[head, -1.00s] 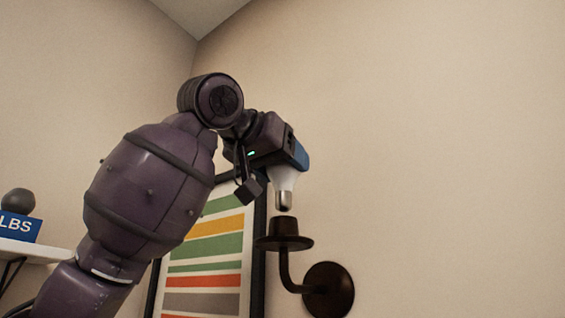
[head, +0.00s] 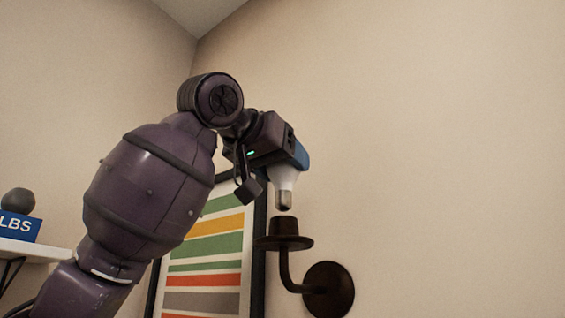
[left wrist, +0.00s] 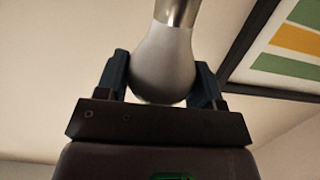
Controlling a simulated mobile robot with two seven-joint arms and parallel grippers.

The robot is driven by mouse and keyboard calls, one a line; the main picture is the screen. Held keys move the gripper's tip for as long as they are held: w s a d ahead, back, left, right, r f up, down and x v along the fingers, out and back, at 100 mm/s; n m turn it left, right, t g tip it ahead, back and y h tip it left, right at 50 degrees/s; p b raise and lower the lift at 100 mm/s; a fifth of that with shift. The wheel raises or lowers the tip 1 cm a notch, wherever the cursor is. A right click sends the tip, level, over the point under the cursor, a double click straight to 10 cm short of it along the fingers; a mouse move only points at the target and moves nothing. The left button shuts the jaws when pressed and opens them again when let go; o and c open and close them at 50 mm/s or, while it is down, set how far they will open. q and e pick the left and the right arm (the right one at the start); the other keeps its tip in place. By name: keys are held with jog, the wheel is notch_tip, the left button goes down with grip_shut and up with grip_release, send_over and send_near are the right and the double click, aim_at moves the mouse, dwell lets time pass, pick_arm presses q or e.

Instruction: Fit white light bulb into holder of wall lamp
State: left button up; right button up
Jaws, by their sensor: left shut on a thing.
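The white light bulb (head: 285,181) hangs base down from my left gripper (head: 292,160), which is shut on its round glass part. In the left wrist view the bulb (left wrist: 165,62) sits between the two blue fingers of the gripper (left wrist: 161,80), with its metal base pointing away. The dark brown wall lamp (head: 327,290) has a curved arm and a cup-shaped holder (head: 284,232) with a wide rim. The bulb's metal base is just above the holder's top, with a small gap in the head view. The inside of the holder is hidden. My right gripper is not in view.
A framed picture with coloured stripes (head: 208,246) hangs on the wall behind my left arm, left of the lamp. A white shelf (head: 35,250) at the left edge carries a blue box (head: 20,226) with a dark round object (head: 18,201). The wall right of the lamp is bare.

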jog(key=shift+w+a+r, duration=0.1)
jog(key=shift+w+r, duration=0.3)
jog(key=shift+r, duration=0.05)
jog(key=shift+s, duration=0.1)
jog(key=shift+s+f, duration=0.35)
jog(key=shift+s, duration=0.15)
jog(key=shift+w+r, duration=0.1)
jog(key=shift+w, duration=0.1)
pick_arm(q)
jog(key=shift+f, duration=0.3)
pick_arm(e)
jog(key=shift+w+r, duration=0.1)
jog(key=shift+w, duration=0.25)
pick_arm(q)
jog(key=shift+f, duration=0.1)
jog(key=shift+f, duration=0.25)
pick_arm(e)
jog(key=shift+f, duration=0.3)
